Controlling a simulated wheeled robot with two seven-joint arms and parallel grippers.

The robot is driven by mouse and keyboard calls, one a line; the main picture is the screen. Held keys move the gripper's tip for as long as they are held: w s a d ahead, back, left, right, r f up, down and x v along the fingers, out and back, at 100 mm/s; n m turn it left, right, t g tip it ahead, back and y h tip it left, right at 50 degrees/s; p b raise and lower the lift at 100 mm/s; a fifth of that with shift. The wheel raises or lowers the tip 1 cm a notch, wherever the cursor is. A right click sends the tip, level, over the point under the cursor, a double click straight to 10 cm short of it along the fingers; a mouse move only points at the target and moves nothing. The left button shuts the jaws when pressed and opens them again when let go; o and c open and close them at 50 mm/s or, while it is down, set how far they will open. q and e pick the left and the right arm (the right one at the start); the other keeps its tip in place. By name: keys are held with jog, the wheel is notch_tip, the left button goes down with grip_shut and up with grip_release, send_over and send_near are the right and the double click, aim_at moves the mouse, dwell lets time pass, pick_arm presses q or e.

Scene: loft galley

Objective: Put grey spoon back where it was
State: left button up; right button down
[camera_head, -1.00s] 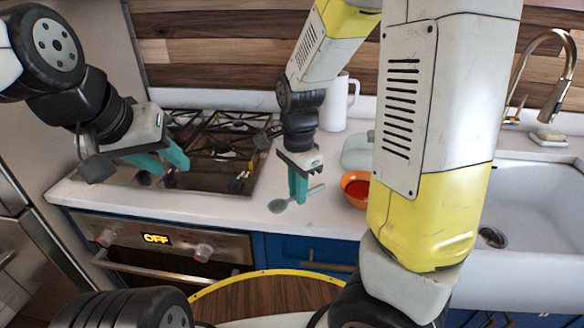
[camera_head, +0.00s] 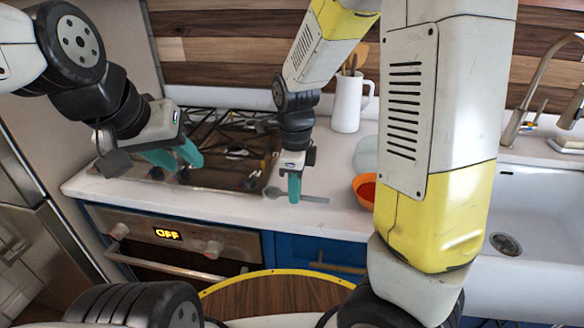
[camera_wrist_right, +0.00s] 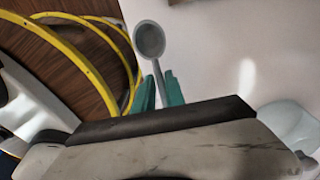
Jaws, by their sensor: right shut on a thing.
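The grey spoon (camera_head: 316,199) is held in my right gripper (camera_head: 294,188), low over the white counter between the stove and the orange bowl. In the head view its handle points right and its bowl end is to the left, partly hidden by the teal fingers. In the right wrist view the round spoon bowl (camera_wrist_right: 149,40) sticks out past the teal fingers (camera_wrist_right: 158,92), which are closed around the handle. I cannot tell whether the spoon touches the counter. My left gripper (camera_head: 173,158) hangs over the left of the stove, with its teal fingers apart and nothing between them.
The orange bowl (camera_head: 366,190) with red contents stands right of the spoon, near a pale translucent dish (camera_head: 366,153). A white pitcher (camera_head: 347,104) holding wooden utensils stands behind. The stove (camera_head: 225,155) is left and the sink (camera_head: 530,215) right. Bare counter (camera_head: 335,222) lies in front.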

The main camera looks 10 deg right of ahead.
jog(key=w, duration=0.3)
jog(key=w+d, duration=0.1)
jog(key=w, duration=0.2)
jog(key=w+f, duration=0.1)
jog(key=w, duration=0.3)
jog(key=shift+d, duration=0.3)
jog(key=shift+w+f, duration=0.1)
jog(key=shift+f, duration=1.65)
jog(key=shift+f, duration=0.1)
jog(key=c, duration=1.4)
grip_release()
